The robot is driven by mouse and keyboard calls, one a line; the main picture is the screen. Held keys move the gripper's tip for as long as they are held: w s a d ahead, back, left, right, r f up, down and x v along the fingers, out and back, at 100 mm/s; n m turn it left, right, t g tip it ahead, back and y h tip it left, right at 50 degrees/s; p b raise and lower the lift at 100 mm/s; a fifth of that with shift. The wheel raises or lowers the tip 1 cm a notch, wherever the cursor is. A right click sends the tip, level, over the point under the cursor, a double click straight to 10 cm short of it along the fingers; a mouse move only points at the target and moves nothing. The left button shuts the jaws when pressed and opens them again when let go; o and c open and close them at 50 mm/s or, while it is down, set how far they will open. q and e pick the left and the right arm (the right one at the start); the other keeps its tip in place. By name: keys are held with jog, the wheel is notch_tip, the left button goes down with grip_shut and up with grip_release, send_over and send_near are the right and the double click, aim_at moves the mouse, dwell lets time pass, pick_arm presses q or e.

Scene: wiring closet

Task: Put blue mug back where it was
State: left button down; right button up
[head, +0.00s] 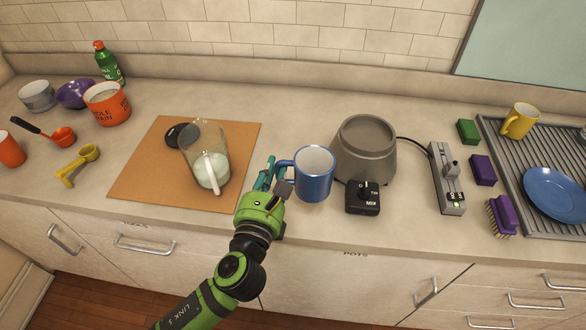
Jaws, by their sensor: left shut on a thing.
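The blue mug (314,178) is upright near the front of the counter, between the tan board and the grey blender base. Its handle is on its left side. My left gripper (275,182) comes up from the front and is shut on the mug's handle, partly hiding it. I cannot tell whether the mug's bottom touches the counter. My right gripper is out of view.
A clear jug (206,158) with pale liquid stands on the tan board (150,180). The blender base (364,150) with a black dial box (363,198) is close at right. A power strip (447,180) and a dish rack (510,160) lie further right.

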pick_arm(q)
jog(key=shift+w+d+r, duration=0.45)
jog(key=shift+w+d, duration=0.05)
jog(key=shift+w, duration=0.05)
jog(key=shift+w+f, duration=0.1)
jog(key=shift+w, duration=0.15)
jog(key=w+a+f+b, duration=0.1)
jog(key=a+f, duration=0.2)
jog(key=w+a+f+b, duration=0.1)
jog(key=a+f, duration=0.3)
jog(key=w+a+f+b, duration=0.1)
jog(key=a+f, duration=0.2)
jog(key=shift+w+a+f, duration=0.15)
jog(key=shift+w+a, duration=0.15)
jog(key=shift+w, duration=0.05)
jog(key=shift+f+h, duration=0.2)
jog(key=shift+h, duration=0.2)
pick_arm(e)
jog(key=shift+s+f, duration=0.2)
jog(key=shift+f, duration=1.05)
